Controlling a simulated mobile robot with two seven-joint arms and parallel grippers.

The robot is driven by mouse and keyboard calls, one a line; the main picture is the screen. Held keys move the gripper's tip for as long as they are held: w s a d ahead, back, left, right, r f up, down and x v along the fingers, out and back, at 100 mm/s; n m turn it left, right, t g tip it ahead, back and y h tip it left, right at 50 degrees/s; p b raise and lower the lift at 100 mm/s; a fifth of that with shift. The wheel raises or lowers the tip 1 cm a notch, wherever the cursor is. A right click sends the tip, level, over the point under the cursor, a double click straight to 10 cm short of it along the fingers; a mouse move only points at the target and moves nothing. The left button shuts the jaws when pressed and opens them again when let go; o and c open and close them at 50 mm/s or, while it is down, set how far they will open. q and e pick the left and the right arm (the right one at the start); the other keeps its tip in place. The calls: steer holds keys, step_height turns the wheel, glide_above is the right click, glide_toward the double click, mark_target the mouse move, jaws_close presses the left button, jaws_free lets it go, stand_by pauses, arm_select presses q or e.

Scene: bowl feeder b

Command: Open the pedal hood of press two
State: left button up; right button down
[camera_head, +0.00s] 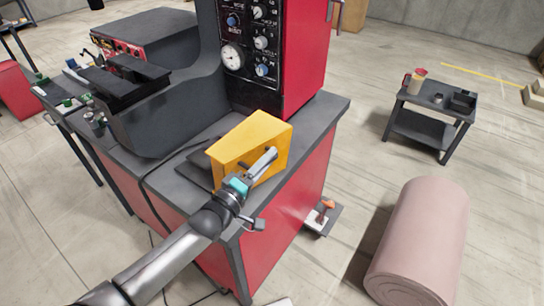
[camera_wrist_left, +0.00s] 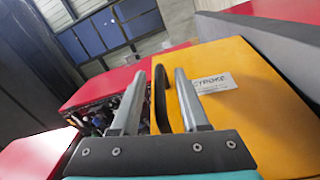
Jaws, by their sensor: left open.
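The yellow pedal hood (camera_head: 225,150) sits on the dark grey top of the red press bench and looks closed. It also fills the right side of the left wrist view (camera_wrist_left: 262,120), with a white label (camera_wrist_left: 215,85) reading "STROKE". My left gripper (camera_head: 268,158) is in front of the hood and covers part of its near face. In the left wrist view the gripper (camera_wrist_left: 160,72) is open, its two fingers apart. A black curved strip (camera_wrist_left: 160,98), perhaps a handle, shows between the fingers. Whether a finger touches the hood cannot be told. The right gripper is not in view.
The red press cabinet (camera_head: 305,50) with knobs and a gauge stands behind the hood. A black cable (camera_head: 150,180) runs along the bench (camera_head: 330,108). A small dark cart (camera_head: 425,130) and a pink roll (camera_head: 425,235) stand at right, with open floor between.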

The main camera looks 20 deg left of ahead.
arm_select(q)
steer(key=shift+x, duration=1.3)
jaws_close()
steer(key=shift+r, duration=0.1)
steer(key=shift+r, duration=0.2)
